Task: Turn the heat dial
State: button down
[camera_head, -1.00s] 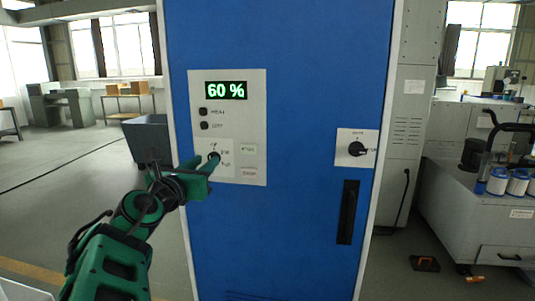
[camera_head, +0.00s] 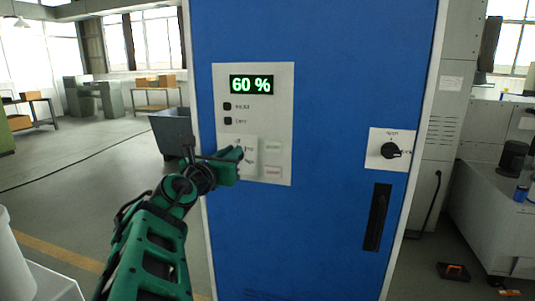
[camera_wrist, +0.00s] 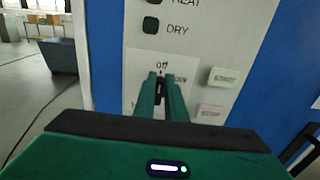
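The heat dial (camera_wrist: 160,87) is a small dark knob on a white plate, under an "off" mark, on the blue cabinet's control panel (camera_head: 284,105). My gripper (camera_wrist: 160,82) has its two green fingers close together, one on each side of the knob, and looks shut on it. The fingers cover most of the dial, so its pointer is hard to read. In the head view my gripper (camera_head: 240,158) reaches the panel from the lower left and hides the dial. The green display (camera_head: 251,84) above reads 60 %.
A black rotary switch (camera_head: 390,150) and a black door handle (camera_head: 377,217) are farther right on the blue cabinet (camera_head: 320,240). A dark bin (camera_head: 172,135) stands behind left.

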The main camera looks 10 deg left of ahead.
aim_at(245, 157)
jog(key=m, duration=0.3)
jog(key=d+m, duration=0.1)
jog(key=m, duration=0.3)
jog(key=d+m, duration=0.1)
jog(key=m, duration=0.3)
jog(key=shift+w+d+f, duration=0.1)
jog(key=shift+w+f, duration=0.1)
jog(key=m, duration=0.3)
jog(key=f+m, duration=0.1)
jog(key=m, duration=0.2)
jog(key=shift+d+m, duration=0.15)
jog(key=shift+m, duration=0.25)
jog(key=m, duration=0.3)
jog(key=f+m, duration=0.1)
jog(key=m, duration=0.2)
jog(key=shift+f, duration=0.15)
jog(key=c, duration=1.8)
grip_release()
jog(key=shift+s+f, duration=0.1)
jog(key=shift+s+a+f, duration=0.1)
jog(key=shift+a+f, duration=0.1)
